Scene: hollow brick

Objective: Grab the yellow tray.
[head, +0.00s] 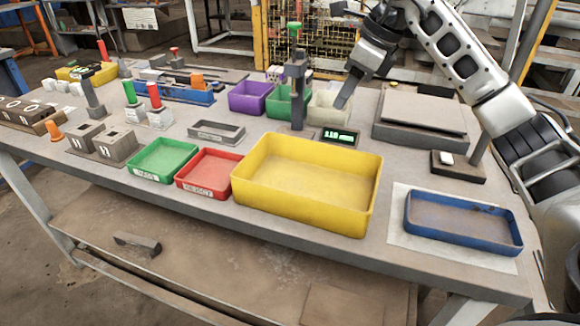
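The yellow tray (300,205) is a large, deep, open bin at the front middle of the workbench. It looks empty and its whole rim shows. My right gripper (343,100) hangs behind the tray, above the cream bin at the back of the bench, and is apart from the tray. Its fingers point down and are seen from the side, so I cannot tell whether they are open or shut. I see nothing held in it. My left gripper is out of view.
The red tray (208,174) and green tray (163,160) stand left of the yellow tray. A blue tray (463,222) lies at right on a pale sheet. A dark upright stand (298,85) rises behind the yellow tray, beside a small display (339,137). The bench's front edge is close.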

